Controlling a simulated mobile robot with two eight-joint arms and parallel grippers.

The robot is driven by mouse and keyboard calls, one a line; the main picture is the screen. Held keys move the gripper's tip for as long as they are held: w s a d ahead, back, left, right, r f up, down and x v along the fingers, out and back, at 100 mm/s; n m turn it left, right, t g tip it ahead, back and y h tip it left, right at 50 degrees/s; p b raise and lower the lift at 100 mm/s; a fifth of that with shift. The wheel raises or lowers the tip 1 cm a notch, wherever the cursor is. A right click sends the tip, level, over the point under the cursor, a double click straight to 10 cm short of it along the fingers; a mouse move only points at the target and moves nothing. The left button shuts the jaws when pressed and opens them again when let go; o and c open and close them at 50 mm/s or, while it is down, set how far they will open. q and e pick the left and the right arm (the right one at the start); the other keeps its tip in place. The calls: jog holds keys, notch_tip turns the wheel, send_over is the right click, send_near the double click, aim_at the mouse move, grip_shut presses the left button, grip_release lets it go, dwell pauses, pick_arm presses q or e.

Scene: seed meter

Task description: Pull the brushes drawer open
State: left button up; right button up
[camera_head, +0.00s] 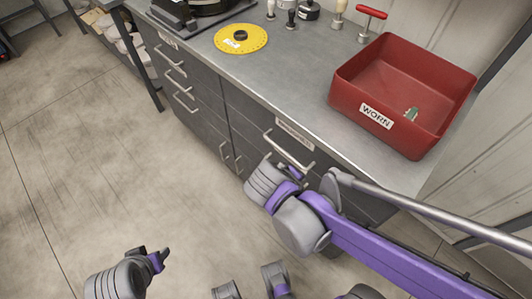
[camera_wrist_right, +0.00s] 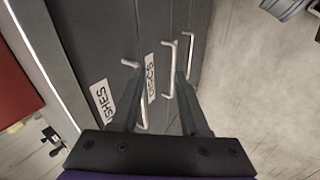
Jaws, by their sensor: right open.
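The brushes drawer shows in the right wrist view by its white label ending in "SHES" (camera_wrist_right: 102,103), close under the worktop edge. Its handle (camera_wrist_right: 143,118) is partly hidden behind one finger. In the head view a pale bar handle (camera_head: 288,150) sits below an unreadable label (camera_head: 295,133), and that drawer front looks flush. My right gripper (camera_wrist_right: 160,75) is open, its fingers pointing at the drawer fronts; it also shows beside that handle in the head view (camera_head: 290,172). Contact cannot be told. My left gripper (camera_head: 153,256) is low at left, away from the cabinet; its opening is unclear.
A drawer labelled "DISCS" (camera_wrist_right: 151,78) shows beside it in the wrist view, with more handles (camera_wrist_right: 170,68). On the worktop (camera_head: 275,80) stand a red bin marked "WORN" (camera_head: 345,95), a yellow disc (camera_head: 228,40) and small tools. The floor (camera_head: 110,150) before the cabinet is clear.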

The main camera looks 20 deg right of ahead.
jog(key=w+f+n+h+b, duration=0.1)
jog(key=w+f+h+b, duration=0.3)
jog(key=b, duration=0.1)
jog(key=t+h+b, duration=0.3)
jog(key=h+b, duration=0.2)
send_near(285, 152)
jog(key=x, duration=0.3)
jog(key=b+x, duration=0.1)
jog(key=x, duration=0.6)
jog(key=shift+f+b, duration=0.3)
pick_arm(q)
notch_tip(285, 152, down, 15)
jog(key=shift+w+f, duration=0.15)
jog(key=shift+w, duration=0.15)
pick_arm(e)
grip_shut()
